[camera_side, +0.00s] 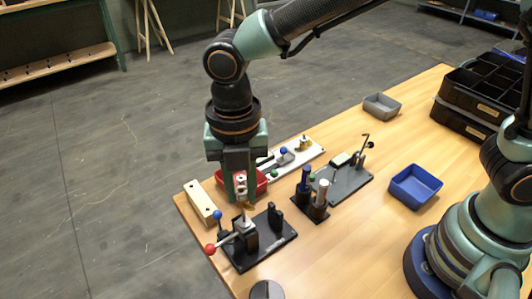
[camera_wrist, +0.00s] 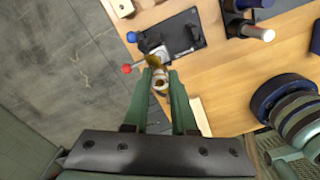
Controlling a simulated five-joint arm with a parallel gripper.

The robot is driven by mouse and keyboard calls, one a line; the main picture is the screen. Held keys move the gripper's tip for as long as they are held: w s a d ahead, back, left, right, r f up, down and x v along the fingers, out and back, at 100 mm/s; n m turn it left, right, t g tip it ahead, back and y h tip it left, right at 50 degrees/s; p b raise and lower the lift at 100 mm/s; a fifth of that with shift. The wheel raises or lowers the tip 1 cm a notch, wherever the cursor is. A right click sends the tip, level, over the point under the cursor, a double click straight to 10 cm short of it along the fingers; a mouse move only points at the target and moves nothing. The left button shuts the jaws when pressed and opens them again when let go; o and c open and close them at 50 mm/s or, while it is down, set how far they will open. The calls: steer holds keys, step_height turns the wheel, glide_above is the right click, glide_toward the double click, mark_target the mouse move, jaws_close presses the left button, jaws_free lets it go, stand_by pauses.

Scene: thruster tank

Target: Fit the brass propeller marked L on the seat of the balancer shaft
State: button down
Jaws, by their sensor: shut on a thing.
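My gripper (camera_side: 241,198) points down over the near-left part of the table and is shut on the brass propeller (camera_side: 247,205). In the wrist view the propeller (camera_wrist: 153,61) shows gold just past my fingertips (camera_wrist: 161,82), with a pale round part between the fingers. I cannot read its L mark. Below it stands a black fixture (camera_side: 265,243) with a red-ball lever, a blue-ball lever and black uprights; it also shows in the wrist view (camera_wrist: 186,32). I cannot tell whether the propeller touches the fixture. The shaft seat is hidden or too small to make out.
A cream block (camera_side: 201,202) lies left of the fixture. A red tray (camera_side: 262,186) is behind my gripper. A black holder (camera_side: 311,207) with blue and white handles, a black plate (camera_side: 345,184) with a hooked post and a blue bin (camera_side: 415,187) stand right. The table's front middle is clear.

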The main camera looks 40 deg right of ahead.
mark_target(244, 222)
steer(key=shift+f, duration=2.75)
stand_by(0.9)
steer(key=c, duration=0.6)
jaws_free()
steer(key=shift+c, duration=0.2)
step_height(244, 222, up, 16)
stand_by(0.7)
